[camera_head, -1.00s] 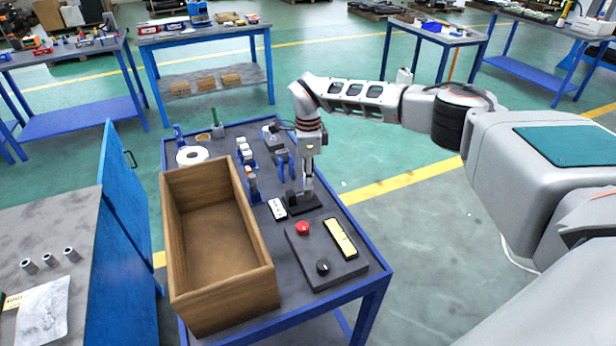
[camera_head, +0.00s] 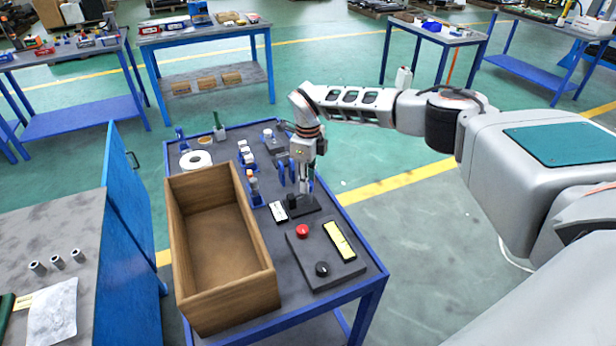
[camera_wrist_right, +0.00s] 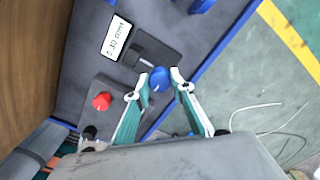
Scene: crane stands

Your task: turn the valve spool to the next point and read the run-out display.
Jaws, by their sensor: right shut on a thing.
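In the right wrist view, a round blue end (camera_wrist_right: 159,78), which I take for part of the valve spool, is between the fingertips of my right gripper (camera_wrist_right: 157,84). The gripper is shut on it; the rest of the spool is hard to make out. In the head view my right gripper (camera_head: 303,184) points down over the black stand (camera_head: 309,206) on the cart. The white run-out display (camera_head: 278,211) lies left of the stand; in the wrist view (camera_wrist_right: 117,37) its digits are too small to read surely. My left gripper is not in view.
A wooden box (camera_head: 222,258) fills the cart's left side. A dark panel with a red button (camera_head: 302,231), a black knob (camera_head: 322,269) and a yellow strip (camera_head: 340,241) lies in front of the stand. A white ring (camera_head: 196,159) and small parts stand behind.

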